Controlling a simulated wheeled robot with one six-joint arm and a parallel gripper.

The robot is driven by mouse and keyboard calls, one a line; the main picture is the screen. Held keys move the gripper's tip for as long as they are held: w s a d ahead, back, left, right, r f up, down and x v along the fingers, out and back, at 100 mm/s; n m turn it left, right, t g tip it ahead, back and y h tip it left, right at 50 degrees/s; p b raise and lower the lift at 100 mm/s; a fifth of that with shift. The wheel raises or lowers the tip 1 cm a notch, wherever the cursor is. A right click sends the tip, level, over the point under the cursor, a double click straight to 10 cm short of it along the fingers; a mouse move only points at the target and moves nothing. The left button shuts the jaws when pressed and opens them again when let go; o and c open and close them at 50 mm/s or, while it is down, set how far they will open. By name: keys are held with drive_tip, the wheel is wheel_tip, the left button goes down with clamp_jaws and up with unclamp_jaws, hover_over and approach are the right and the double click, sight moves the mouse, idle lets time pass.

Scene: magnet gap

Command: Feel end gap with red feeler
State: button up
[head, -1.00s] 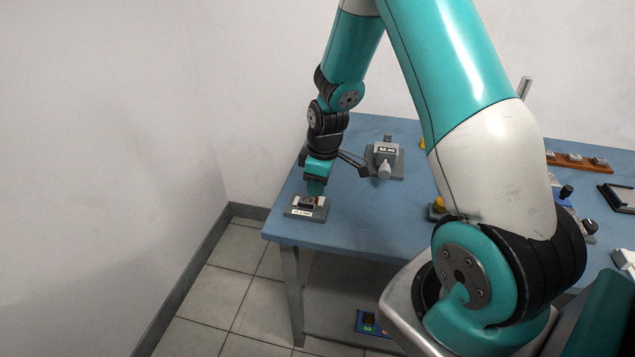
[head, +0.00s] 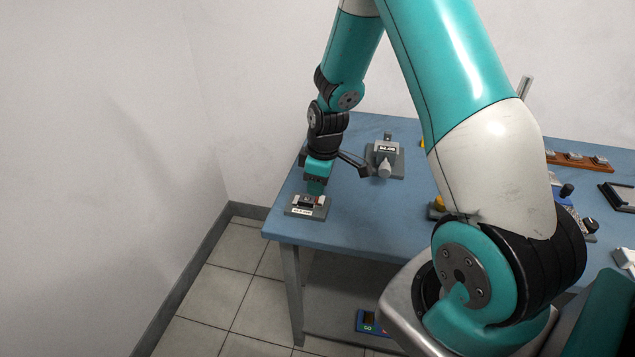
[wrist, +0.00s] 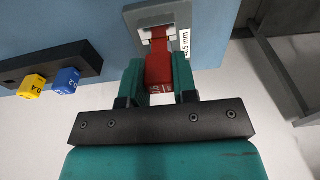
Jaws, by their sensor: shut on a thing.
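My gripper (wrist: 158,80) is shut on the red feeler (wrist: 158,68), seen in the wrist view with its fingers on both sides of the red block. The feeler's far end narrows toward the grey gap fixture (wrist: 133,20), which has a white label reading in mm. The far end lies at the fixture's pale blocks; how deep it sits in the gap I cannot tell. In the head view, my gripper (head: 316,190) is just above the fixture (head: 292,208) at the table's near left corner, and the feeler is mostly hidden there.
A black rack (wrist: 85,58) with a yellow feeler (wrist: 32,87) and a blue feeler (wrist: 66,80) shows in the wrist view. On the blue table (head: 345,215), a grey gauge stand (head: 387,160) is behind my gripper. Table edges are close at left and front.

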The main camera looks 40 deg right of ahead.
drive_tip(key=shift+r, duration=0.1)
idle(0.3)
drive_tip(key=shift+r+p, duration=2)
drive_tip(key=shift+r, duration=0.4)
